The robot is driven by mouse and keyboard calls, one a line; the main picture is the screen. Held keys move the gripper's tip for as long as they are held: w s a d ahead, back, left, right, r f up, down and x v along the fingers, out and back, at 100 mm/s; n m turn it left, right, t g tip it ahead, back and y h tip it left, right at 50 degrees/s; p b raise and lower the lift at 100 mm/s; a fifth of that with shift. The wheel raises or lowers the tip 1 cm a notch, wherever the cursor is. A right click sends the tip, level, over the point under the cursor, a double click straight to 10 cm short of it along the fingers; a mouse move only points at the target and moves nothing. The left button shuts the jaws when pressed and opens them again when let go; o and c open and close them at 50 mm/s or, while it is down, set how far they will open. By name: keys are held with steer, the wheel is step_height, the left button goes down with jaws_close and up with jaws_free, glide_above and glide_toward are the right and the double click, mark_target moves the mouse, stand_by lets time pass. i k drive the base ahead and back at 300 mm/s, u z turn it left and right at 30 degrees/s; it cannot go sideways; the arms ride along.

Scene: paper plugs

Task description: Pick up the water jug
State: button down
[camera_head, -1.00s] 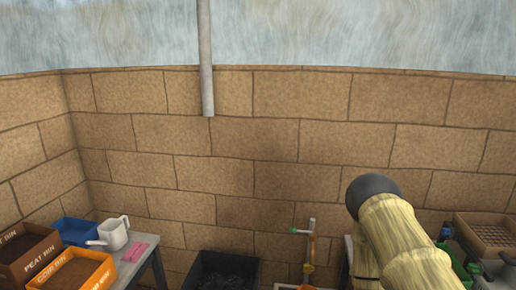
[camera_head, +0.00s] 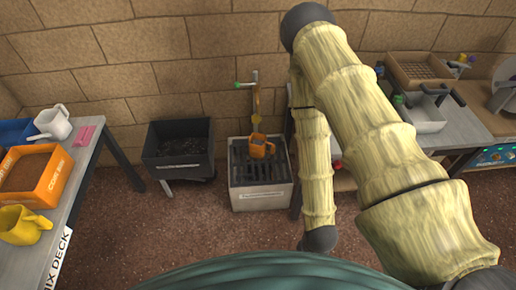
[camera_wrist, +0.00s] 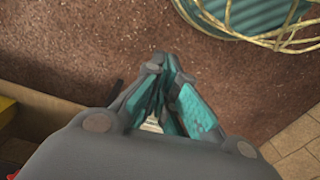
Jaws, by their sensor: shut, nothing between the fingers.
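An orange jug (camera_head: 258,146) with a handle stands upright on the dark grate of a pale sink box (camera_head: 262,196), below a tap (camera_head: 254,90). A white jug with a spout (camera_head: 54,121) and a yellow jug (camera_head: 24,225) stand on the left table. I cannot tell for certain which one is the water jug. My gripper (camera_wrist: 164,72) shows in the wrist view, shut and empty, with teal pads, above brown floor. No jug is in that view. In the head view my arm hangs right of the sink and my gripper is not seen.
The left table (camera_head: 92,152) also holds an orange bin (camera_head: 50,182) and a pink card (camera_head: 86,134). A black tub (camera_head: 180,148) stands between table and sink. A right bench (camera_head: 462,128) carries trays. Bare floor (camera_head: 150,225) lies in front.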

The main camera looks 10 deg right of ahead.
mark_target(257, 143)
steer(key=u, duration=0.55)
steer(key=k, duration=0.6)
steer(key=u, duration=0.95)
steer(key=i, duration=1.7)
steer(key=z, duration=1.3)
steer(key=i, duration=0.65)
steer(key=z, duration=0.65)
